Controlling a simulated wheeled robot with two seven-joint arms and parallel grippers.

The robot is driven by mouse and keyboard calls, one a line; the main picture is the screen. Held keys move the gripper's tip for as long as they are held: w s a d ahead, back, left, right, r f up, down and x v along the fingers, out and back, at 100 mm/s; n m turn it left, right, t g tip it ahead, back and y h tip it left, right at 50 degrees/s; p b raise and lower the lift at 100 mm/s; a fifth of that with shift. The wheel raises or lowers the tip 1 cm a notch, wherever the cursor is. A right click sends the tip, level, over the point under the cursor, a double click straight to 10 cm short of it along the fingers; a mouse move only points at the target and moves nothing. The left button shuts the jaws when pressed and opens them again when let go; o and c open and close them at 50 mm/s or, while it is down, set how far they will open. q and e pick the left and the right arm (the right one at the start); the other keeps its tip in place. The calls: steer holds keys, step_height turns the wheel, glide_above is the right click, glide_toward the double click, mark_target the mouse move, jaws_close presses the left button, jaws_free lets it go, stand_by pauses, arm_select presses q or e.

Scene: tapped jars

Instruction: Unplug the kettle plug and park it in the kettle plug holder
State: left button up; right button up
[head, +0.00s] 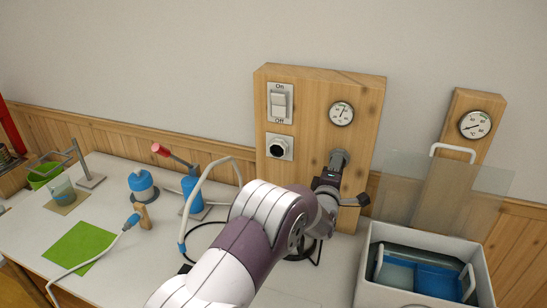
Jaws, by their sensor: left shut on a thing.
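A blue plug (131,221) on a white cable rests against a small wooden holder (145,217) on the left of the table; whether it is seated there I cannot tell. A white plate with a round black-faced socket (280,148) is on the wooden panel, below the On/Off switch (281,103). Nothing is seen plugged into it. My left gripper (333,184) is at the panel's lower right, shut at a grey fitting (339,159) with a dark lever beside it. My arm hides the exact grip. My right gripper is not in view.
A round gauge (341,113) is on the panel. A white basin (372,285) with blue contents stands at right, a clear sheet above it. My arm covers the table's middle.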

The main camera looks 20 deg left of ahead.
arm_select(q)
steer(key=o, duration=1.2)
steer(key=shift+c, duration=0.8)
steer(key=shift+s, duration=0.15)
steer(key=shift+s+d, duration=0.15)
steer(key=shift+s, duration=1.95)
